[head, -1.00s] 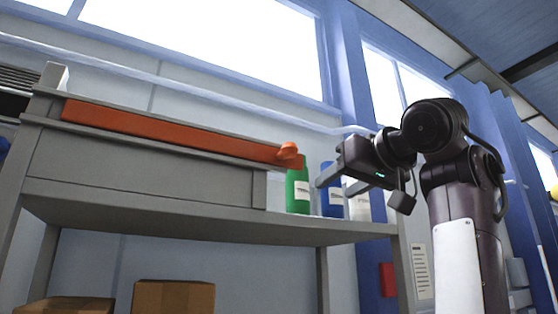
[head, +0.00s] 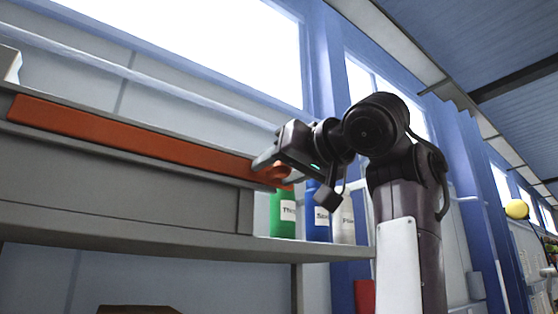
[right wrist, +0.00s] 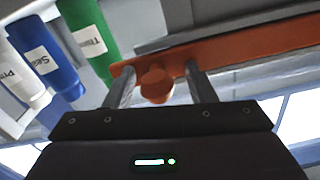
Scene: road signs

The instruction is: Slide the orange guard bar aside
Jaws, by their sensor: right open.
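The orange guard bar (head: 130,137) runs along the front of a grey shelf box, with a round orange knob (head: 277,173) at its right end. My right gripper (head: 264,166) is at that knob. In the right wrist view the guard bar (right wrist: 250,47) crosses the top, and the knob (right wrist: 156,84) sits between the two open fingers of my right gripper (right wrist: 160,88). Whether the fingers touch the knob I cannot tell. My left gripper is in neither view.
Green (head: 283,214), blue (head: 318,212) and white (head: 344,220) bottles stand on the grey shelf (head: 200,242), just right of the grey box and below my right gripper. A cardboard box (head: 140,310) is below the shelf.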

